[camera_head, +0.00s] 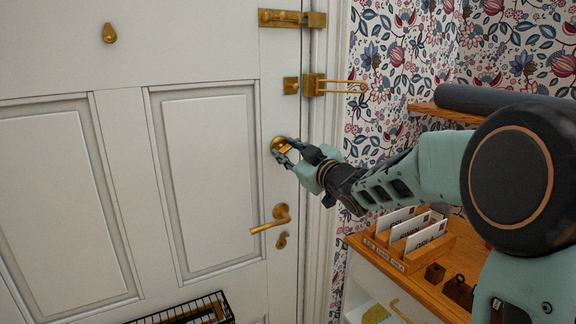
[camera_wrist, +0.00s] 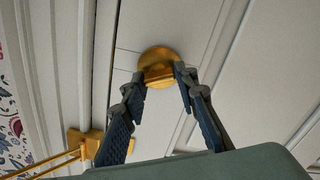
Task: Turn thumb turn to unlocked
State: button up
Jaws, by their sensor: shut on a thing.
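The brass thumb turn (camera_head: 276,144) is on the white panelled door (camera_head: 205,180), near its right edge, above the lever handle. In the wrist view its round plate (camera_wrist: 160,56) shows clearly, with the raised grip between my fingertips. My gripper (camera_head: 286,149) reaches in from the right and is shut on the thumb turn. In the wrist view one finger of my gripper (camera_wrist: 160,82) is on each side of the grip. The fingers partly hide the grip in the head view. I cannot tell whether it stands at locked or unlocked.
Above are a brass slide bolt (camera_head: 285,18) and a swing-bar latch (camera_head: 325,87). Below are the lever handle (camera_head: 272,220) and a keyhole cover (camera_head: 282,240). A wooden-topped cabinet (camera_head: 445,298) with a letter rack (camera_head: 408,252) stands right, under my arm. A wire basket (camera_head: 190,308) hangs low on the door.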

jog(key=n+b, duration=0.6)
jog(key=shift+a+f+n, duration=0.1)
jog(key=shift+f+n, duration=0.15)
jog(key=shift+n, duration=0.05)
jog(key=n+b, duration=0.4)
jog(key=n, duration=0.1)
jog(key=shift+s, duration=0.1)
jog(key=shift+r+n+b, duration=0.1)
jog(key=shift+n+b, duration=0.25)
jog(key=shift+n, duration=0.05)
jog(key=o, duration=1.2)
jog(key=shift+c, duration=0.2)
jog(key=v, duration=0.7)
jog(key=shift+s, duration=0.2)
jog(key=shift+r, duration=0.1)
